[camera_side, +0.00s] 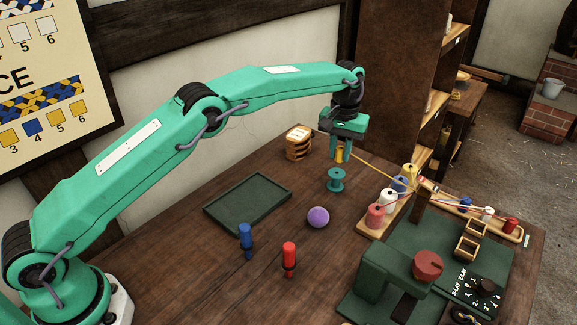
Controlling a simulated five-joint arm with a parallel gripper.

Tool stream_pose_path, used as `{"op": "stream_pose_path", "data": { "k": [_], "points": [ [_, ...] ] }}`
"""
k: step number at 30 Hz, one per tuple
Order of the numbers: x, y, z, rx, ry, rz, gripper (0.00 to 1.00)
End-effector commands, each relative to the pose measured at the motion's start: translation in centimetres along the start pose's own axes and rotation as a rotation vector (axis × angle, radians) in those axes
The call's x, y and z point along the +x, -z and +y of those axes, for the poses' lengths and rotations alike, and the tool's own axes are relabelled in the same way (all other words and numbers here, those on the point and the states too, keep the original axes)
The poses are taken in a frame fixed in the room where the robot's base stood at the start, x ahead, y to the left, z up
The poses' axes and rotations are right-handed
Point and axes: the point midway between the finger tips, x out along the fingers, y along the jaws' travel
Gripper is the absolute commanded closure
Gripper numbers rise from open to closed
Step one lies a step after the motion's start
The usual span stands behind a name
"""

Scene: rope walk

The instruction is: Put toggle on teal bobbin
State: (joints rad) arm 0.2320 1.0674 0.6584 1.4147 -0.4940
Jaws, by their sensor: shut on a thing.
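My gripper (342,157) points down over the back part of the table and is shut on a small yellow piece (341,152), which looks like the toggle. The fingers hide part of it. The teal bobbin (336,181) stands upright on the table just below and slightly left of the held piece in the picture. The yellow piece appears above the bobbin; I cannot tell from this one view whether they touch or line up.
A wooden stack (298,145) stands behind. Right are a spool rack (367,229) and a green machine (385,268). A yellow strand (377,168) runs from near my gripper toward the spools.

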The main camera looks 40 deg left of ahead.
Motion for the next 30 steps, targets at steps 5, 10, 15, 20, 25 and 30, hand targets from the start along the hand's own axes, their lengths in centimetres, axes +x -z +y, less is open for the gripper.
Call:
{"op": "stream_pose_path", "data": {
  "k": [5,10,15,20,25,30],
  "points": [
    [0.4,0.6,-0.4,0.0,0.0,-0.001,0.99],
    [0.5,0.6,-0.4,0.0,0.001,-0.001,0.99],
    [1.7,0.5,-0.4,0.0,0.001,-0.003,0.99],
    [3.5,0.5,-0.4,0.0,0.002,-0.003,0.99],
    [4.4,0.5,-0.4,0.0,0.0,0.0,0.99],
    [4.5,0.5,-0.4,0.0,0.0,0.0,0.99]
  ]
}}
